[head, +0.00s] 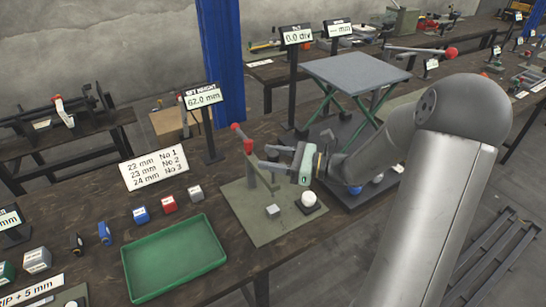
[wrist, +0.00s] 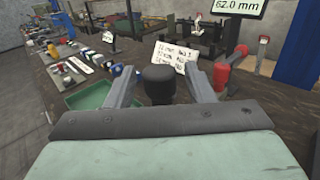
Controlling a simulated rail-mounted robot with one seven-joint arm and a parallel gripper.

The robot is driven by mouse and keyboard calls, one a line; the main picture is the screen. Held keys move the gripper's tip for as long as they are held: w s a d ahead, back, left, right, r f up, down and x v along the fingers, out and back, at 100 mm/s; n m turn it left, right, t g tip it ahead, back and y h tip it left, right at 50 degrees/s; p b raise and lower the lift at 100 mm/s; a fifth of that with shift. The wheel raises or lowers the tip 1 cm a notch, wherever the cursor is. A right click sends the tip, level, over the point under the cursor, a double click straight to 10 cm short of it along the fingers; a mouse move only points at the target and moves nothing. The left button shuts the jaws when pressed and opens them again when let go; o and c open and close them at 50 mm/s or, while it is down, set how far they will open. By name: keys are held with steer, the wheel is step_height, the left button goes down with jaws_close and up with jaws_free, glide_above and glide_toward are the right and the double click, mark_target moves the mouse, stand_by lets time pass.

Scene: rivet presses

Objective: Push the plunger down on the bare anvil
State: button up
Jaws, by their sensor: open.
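A small press stands on a grey-green mat (head: 240,208) on the bench, with a grey-green upright (head: 251,174) and a lever with red ends (head: 248,146). My gripper (head: 268,158) is open beside the upper part of the press, its fingers pointing left. In the wrist view a black round-topped cylinder (wrist: 158,84) stands between the open fingers; it looks like the plunger head, and I cannot tell whether anything touches it. The red lever part (wrist: 232,72) is just right of the right finger. The anvil is not clearly visible. A small grey block (head: 272,211) sits on the mat.
A white ball on a dark base (head: 308,200) is at the mat's right edge. A height display (head: 203,97) reads 62.0 mm. A green tray (head: 172,290) and several coloured blocks (head: 168,204) lie left. A grey raised platform (head: 357,72) stands behind my arm.

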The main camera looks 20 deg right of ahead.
mark_target(273, 183)
jaws_close()
step_height(273, 183, down, 7)
steer(key=b, duration=0.3)
steer(key=shift+r, duration=0.15)
steer(key=shift+s, duration=0.1)
jaws_free()
steer(key=shift+f, duration=0.2)
steer(key=shift+r, duration=0.1)
steer(key=b+v, duration=0.2)
steer(key=v, duration=1.5)
steer(key=shift+d, duration=0.2)
steer(key=shift+r, duration=0.1)
